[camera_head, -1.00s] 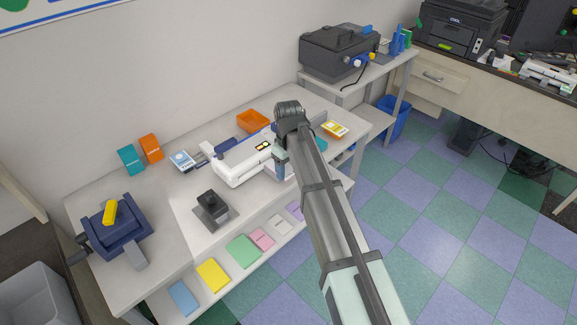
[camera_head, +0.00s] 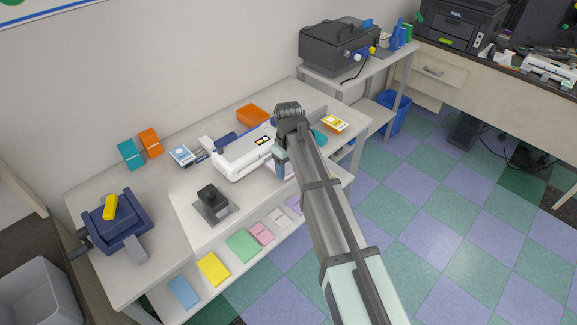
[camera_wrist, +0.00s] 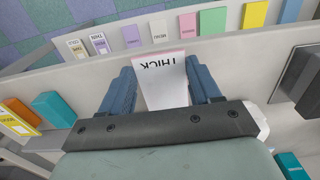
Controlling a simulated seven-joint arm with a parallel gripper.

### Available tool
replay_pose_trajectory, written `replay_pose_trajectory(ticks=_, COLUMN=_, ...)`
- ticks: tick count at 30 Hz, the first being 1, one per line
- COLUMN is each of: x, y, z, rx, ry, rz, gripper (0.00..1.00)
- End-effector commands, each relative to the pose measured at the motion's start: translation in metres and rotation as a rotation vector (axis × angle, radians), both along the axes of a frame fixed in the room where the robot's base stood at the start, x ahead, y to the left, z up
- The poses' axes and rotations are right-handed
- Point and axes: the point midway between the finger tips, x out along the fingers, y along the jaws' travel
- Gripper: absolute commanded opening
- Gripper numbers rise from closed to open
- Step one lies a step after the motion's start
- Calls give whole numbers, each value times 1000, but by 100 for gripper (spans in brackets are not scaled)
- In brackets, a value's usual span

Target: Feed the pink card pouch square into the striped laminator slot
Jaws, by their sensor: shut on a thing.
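My gripper (camera_wrist: 163,88) has two blue fingers, one at each side of a pale card pouch (camera_wrist: 165,82) with a pinkish far edge. The pouch reads "THICK" upside down in the wrist view, and the fingers are shut on it. In the head view my gripper (camera_head: 282,165) is at the front right end of the white laminator (camera_head: 237,158), partly behind my arm. The pouch cannot be made out there. The laminator's striped slot cannot be made out in either view, so I cannot tell whether the pouch touches it.
A dark stamp-like tool (camera_head: 211,201) and a blue punch-like device (camera_head: 117,222) stand to the left on the bench. An orange tray (camera_head: 252,116) is behind the laminator. Coloured card stacks, including yellow (camera_head: 213,269), lie on the lower shelf. The front left bench is partly clear.

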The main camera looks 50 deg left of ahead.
Motion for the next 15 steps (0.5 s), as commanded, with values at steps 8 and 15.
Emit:
replay_pose_trajectory(ticks=8, x=0, y=9, z=-1, rx=0, ry=0, rz=1, gripper=34)
replay_pose_trajectory(ticks=15, x=1, y=19, z=-1, rx=0, ry=0, rz=0, gripper=34)
